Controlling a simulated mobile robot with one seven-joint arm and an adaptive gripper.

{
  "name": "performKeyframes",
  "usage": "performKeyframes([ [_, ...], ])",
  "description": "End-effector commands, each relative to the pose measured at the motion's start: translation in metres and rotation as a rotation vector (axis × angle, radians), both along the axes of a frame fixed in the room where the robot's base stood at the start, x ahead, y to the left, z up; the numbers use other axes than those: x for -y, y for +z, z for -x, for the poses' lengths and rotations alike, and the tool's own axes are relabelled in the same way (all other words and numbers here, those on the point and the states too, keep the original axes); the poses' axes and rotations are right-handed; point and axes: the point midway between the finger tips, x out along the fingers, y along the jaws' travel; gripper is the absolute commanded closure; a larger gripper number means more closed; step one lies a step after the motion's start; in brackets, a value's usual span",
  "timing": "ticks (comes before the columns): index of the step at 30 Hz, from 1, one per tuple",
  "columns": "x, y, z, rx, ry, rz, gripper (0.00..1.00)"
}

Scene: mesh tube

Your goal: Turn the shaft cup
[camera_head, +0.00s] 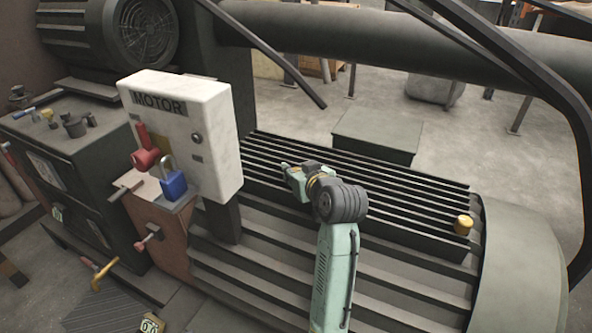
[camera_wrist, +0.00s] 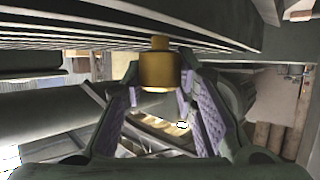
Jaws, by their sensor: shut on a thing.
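A brass-coloured cup (camera_wrist: 159,70), a wide round body with a narrower knob on top, shows in the wrist view just under dark slats. My gripper (camera_wrist: 160,84) has one purple-padded finger on each side of it and is shut on it. In the head view my gripper (camera_head: 287,169) is at the left part of the dark ribbed top, pointing left; the held cup is hidden there. A similar yellow cup (camera_head: 463,224) stands free at the right end of the ribbed top, well apart from my gripper.
A white box marked MOTOR (camera_head: 185,135), with a red handle (camera_head: 145,158) and a blue padlock (camera_head: 173,182), stands left of my gripper. Dark slats (camera_head: 380,185) run beside my arm. A dark sloping bar (camera_head: 270,60) hangs behind. A dark cabinet (camera_head: 70,165) stands at far left.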

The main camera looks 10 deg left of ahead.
Motion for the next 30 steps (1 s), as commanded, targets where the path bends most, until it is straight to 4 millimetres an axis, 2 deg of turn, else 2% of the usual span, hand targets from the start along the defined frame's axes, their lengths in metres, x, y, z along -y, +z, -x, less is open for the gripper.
performKeyframes([
  [18,-0.0022,0.0013,0.0003,0.002,-0.534,-0.001,1.0],
  [30,-0.0007,0.0006,-0.0005,0.0,-0.704,0.0,1.0],
])
